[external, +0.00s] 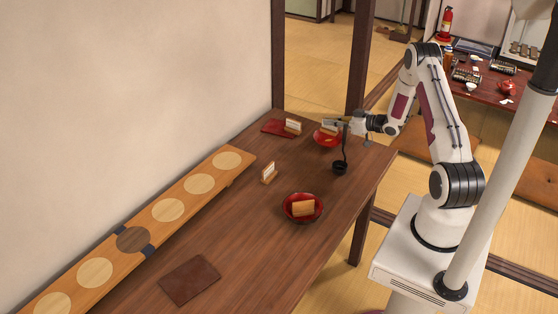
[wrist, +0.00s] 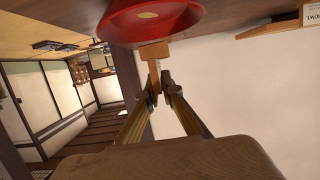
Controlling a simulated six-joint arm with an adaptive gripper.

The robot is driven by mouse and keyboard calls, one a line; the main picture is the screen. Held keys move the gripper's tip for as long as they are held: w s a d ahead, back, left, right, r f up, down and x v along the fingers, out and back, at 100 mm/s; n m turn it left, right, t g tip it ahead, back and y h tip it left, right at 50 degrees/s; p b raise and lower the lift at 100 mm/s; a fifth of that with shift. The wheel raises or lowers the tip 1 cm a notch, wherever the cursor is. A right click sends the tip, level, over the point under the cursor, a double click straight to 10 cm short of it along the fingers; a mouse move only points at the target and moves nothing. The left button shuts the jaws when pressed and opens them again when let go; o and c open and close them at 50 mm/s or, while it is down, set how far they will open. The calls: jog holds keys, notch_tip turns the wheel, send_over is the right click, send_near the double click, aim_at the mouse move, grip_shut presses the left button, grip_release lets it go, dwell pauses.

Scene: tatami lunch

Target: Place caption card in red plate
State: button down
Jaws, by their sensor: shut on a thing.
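My gripper (external: 336,124) is at the far end of the table, just over a red plate (external: 323,143). In the wrist view my gripper (wrist: 158,85) is shut on a small tan wooden piece, which looks like the caption card (wrist: 154,51). The card also shows as a tan shape (external: 328,130) at the far plate in the external view. In the wrist view the red plate (wrist: 150,30) lies right beyond the card's end; I cannot tell whether they touch. A second red plate (external: 288,211) nearer the camera has an orange-tan piece (external: 303,208) in it.
A card stand (external: 268,173) stands mid-table, and another (external: 293,127) stands by a red mat (external: 273,129). A brown mat (external: 189,280) lies at the near end. A wooden board with round discs (external: 95,272) runs along the wall.

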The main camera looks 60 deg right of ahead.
aim_at(330, 128)
jog(key=shift+f, duration=1.85)
jog(key=shift+f, duration=0.1)
jog(key=c, duration=2.2)
grip_release()
jog(key=shift+c, duration=0.2)
jog(key=v, duration=1.2)
